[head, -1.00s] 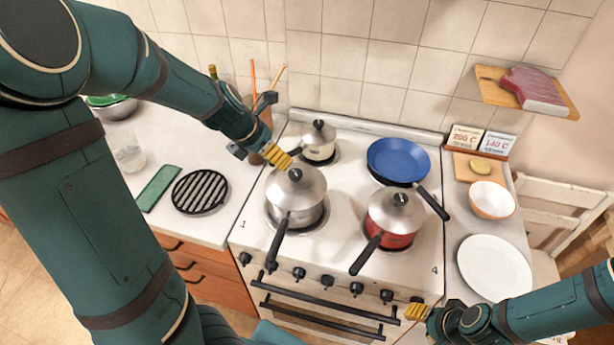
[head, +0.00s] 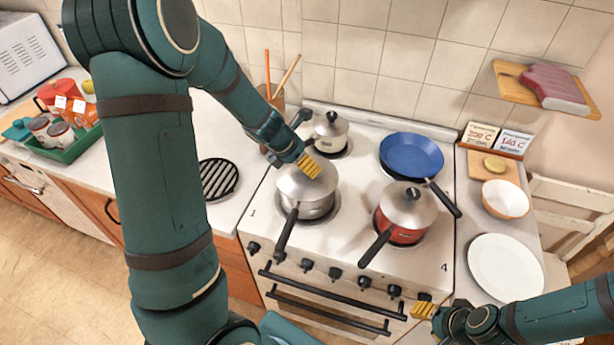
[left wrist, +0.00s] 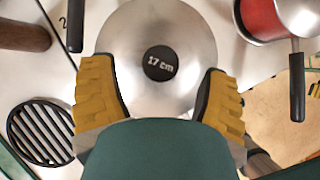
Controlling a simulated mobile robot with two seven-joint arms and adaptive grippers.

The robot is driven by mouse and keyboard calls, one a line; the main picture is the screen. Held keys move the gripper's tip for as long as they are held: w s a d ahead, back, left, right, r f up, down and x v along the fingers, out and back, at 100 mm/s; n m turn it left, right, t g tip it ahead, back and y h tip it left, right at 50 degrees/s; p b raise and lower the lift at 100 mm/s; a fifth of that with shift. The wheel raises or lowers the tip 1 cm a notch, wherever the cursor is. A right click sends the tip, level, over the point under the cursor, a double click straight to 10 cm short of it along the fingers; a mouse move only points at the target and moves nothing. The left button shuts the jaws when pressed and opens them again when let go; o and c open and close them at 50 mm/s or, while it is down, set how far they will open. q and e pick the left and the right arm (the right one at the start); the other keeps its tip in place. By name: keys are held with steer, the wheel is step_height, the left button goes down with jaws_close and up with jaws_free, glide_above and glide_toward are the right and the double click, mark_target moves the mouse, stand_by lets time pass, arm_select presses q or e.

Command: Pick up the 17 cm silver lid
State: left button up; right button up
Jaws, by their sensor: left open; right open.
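The 17 cm silver lid (head: 304,184) sits on the silver saucepan (head: 310,209) at the front left of the stove. In the left wrist view the lid (left wrist: 190,40) fills the middle, and its black knob (left wrist: 160,63) reads "17 cm". My left gripper (head: 312,166) is over the lid and hides the knob in the head view. Its yellow fingers (left wrist: 161,95) are open, one on each side of the near part of the lid, with the knob ahead between them. My right gripper (head: 424,311) is open and empty by the stove's front right corner.
A red saucepan (head: 402,234) with a silver lid stands to the right. A smaller lidded pot (head: 330,147) stands behind, and a blue pan (head: 411,156) is at the back right. A black trivet (head: 218,179) lies on the left counter; a white plate (head: 505,267) lies right.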

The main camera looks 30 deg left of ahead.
arm_select(q)
steer(key=b+x, duration=0.1)
steer(key=x, duration=0.2)
steer(key=shift+f, duration=0.2)
steer(key=shift+r, duration=0.1)
jaws_close()
steer(key=shift+r, duration=0.1)
